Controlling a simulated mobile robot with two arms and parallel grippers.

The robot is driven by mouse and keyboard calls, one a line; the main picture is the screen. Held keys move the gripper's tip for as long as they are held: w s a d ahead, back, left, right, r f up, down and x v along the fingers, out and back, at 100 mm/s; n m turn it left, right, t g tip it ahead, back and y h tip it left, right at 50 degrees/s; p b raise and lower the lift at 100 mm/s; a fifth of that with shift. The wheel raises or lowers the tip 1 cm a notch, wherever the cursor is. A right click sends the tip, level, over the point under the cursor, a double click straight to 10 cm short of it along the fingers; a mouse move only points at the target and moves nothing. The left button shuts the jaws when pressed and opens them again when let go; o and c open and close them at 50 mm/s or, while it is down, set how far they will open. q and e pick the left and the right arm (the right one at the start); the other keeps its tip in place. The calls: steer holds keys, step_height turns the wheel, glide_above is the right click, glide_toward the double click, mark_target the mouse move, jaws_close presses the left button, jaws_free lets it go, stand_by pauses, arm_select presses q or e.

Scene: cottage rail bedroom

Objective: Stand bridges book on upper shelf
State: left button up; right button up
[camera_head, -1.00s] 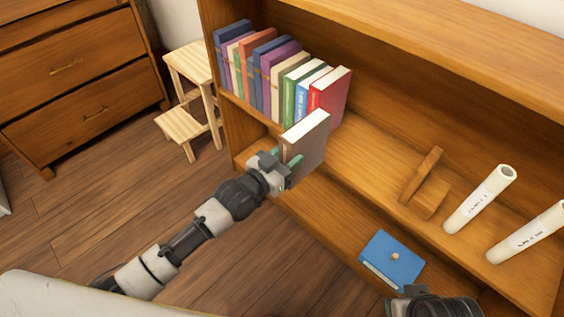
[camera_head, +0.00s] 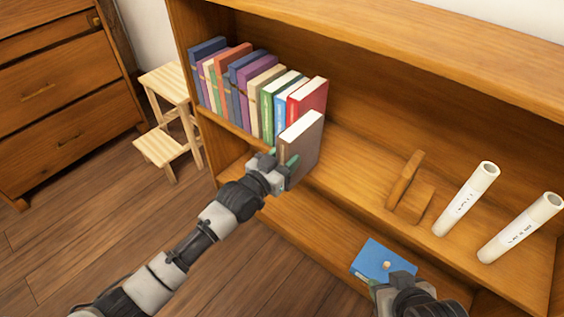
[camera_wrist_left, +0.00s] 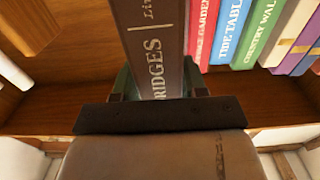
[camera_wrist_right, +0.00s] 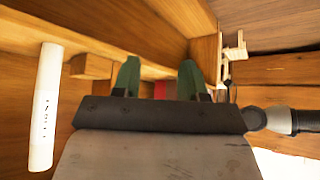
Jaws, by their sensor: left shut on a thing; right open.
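The brown bridges book (camera_head: 303,145) is upright at the right end of the book row on the upper shelf (camera_head: 345,183). Its spine, reading "RIDGES", shows in the left wrist view (camera_wrist_left: 155,45). My left gripper (camera_head: 286,168) is shut on it by the spine side. The red book (camera_head: 308,101) stands just beyond it; I cannot tell whether they touch or whether the brown book rests on the shelf. My right gripper (camera_head: 385,288) is beside the blue box-like thing with a knob (camera_head: 376,257); in the right wrist view its green fingers (camera_wrist_right: 158,80) are apart and empty.
A row of several books (camera_head: 235,85) fills the shelf's left part. A wooden bookend (camera_head: 408,190) and two white rolled papers (camera_head: 465,200) (camera_head: 520,228) stand to the right. The shelf between the book and bookend is clear. A step stool (camera_head: 168,120) stands on the left.

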arm_select(q)
steer(key=shift+b+x, duration=0.5)
steer(key=shift+x, duration=0.65)
steer(key=shift+b+x, duration=0.4)
steer(key=shift+x, duration=0.4)
steer(key=shift+w, duration=0.1)
steer(key=shift+w+a+f+b, duration=0.25)
steer(key=shift+w+a+b, duration=0.3)
steer(key=shift+a, duration=0.2)
arm_select(e)
steer(key=w+a+r+t+y, duration=0.2)
steer(key=w+a+r+t, duration=0.1)
steer(key=w+r+t, duration=0.4)
steer(key=shift+t, duration=0.6)
steer(key=shift+a+r, duration=0.1)
arm_select(q)
steer(key=o, duration=1.2)
